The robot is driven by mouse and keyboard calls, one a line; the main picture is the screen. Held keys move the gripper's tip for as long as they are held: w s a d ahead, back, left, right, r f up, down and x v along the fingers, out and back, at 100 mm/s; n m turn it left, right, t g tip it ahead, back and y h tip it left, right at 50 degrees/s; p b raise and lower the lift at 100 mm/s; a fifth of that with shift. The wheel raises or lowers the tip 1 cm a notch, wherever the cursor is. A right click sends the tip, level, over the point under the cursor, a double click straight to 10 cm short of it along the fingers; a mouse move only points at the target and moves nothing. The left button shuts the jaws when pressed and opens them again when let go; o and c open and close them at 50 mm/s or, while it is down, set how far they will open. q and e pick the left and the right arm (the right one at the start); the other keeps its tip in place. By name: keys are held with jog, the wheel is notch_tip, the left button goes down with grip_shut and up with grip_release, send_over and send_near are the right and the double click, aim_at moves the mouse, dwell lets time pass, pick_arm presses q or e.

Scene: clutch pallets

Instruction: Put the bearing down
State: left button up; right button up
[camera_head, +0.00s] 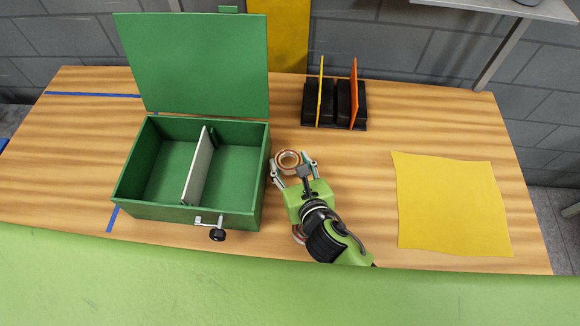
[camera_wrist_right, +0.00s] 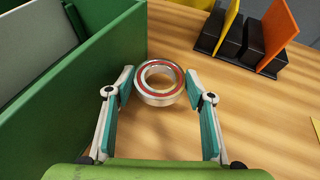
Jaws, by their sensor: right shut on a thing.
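The bearing (camera_head: 288,169) is a silver ring with a reddish-brown band, just right of the green box. My right gripper (camera_head: 291,164) is shut on it, with one finger on each side. In the right wrist view the bearing (camera_wrist_right: 160,99) lies flat between the teal fingertips, near the green box wall. I cannot tell whether it touches the table or hangs slightly above it. A second ring-like part (camera_head: 298,234) is mostly hidden under my right wrist. My left gripper is not in view.
The green box (camera_head: 190,213) has its lid up, a grey divider (camera_head: 198,168) and a front crank (camera_head: 216,233). A black rack (camera_head: 334,124) holds yellow and orange plates. A yellow sheet (camera_head: 450,205) lies at right. The wooden table (camera_head: 350,180) is clear between rack and sheet.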

aim_at(290, 170)
jog(key=shift+w+f, duration=0.4)
jog(key=shift+f, duration=0.05)
jog(key=shift+a+f, duration=0.1)
jog(key=shift+f, duration=1.45)
jog(key=shift+f, duration=0.15)
jog(key=o, duration=1.1)
